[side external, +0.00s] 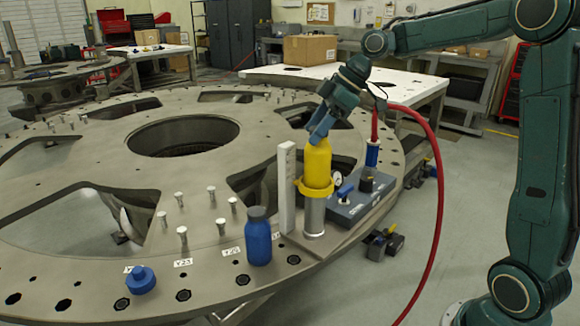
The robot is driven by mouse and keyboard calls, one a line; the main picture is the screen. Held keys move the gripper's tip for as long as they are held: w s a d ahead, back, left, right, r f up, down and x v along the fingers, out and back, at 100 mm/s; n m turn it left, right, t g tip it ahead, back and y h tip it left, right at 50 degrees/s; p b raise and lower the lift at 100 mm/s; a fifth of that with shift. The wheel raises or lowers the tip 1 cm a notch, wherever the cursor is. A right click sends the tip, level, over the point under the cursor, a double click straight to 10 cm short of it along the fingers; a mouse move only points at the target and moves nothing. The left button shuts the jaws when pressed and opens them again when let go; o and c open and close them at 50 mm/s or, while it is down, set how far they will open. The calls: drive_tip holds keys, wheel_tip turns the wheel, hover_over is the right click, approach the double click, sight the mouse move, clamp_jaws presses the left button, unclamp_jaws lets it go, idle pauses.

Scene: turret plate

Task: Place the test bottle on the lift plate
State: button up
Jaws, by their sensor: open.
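A yellow bottle (317,163) stands upright on a yellow disc with small tabs (301,185), which looks like the lift plate, on top of a metal cylinder (314,217). My gripper (320,132) is open at the bottle's top, with its blue fingers hiding the neck and cap. I cannot tell whether the fingers touch the bottle. A second, blue bottle (258,240) stands upright on the turret plate (215,275), left of the cylinder. The frame does not show which of the two is the test bottle.
A white upright post (286,187) stands close left of the cylinder. A grey control box (352,207) with a gauge and knobs sits to the right. A red hose (437,205) hangs beside it. Several metal pins and a blue knob (141,280) are on the turret plate.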

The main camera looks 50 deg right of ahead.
drive_tip(key=v, duration=0.9)
drive_tip(key=shift+r, duration=0.3)
drive_tip(key=shift+s+d, duration=0.1)
drive_tip(key=shift+d, duration=0.05)
drive_tip(key=s+a+f+m+h, duration=0.15)
drive_tip(key=s+a+m, duration=0.25)
drive_tip(key=s+a, duration=0.5)
drive_tip(key=s+f+m+h, duration=0.3)
drive_tip(key=s+f, duration=0.6)
drive_tip(key=s, duration=0.4)
drive_tip(key=shift+s+f+m+t, duration=0.25)
drive_tip(key=shift+m+t, duration=0.15)
drive_tip(key=shift+m, duration=0.5)
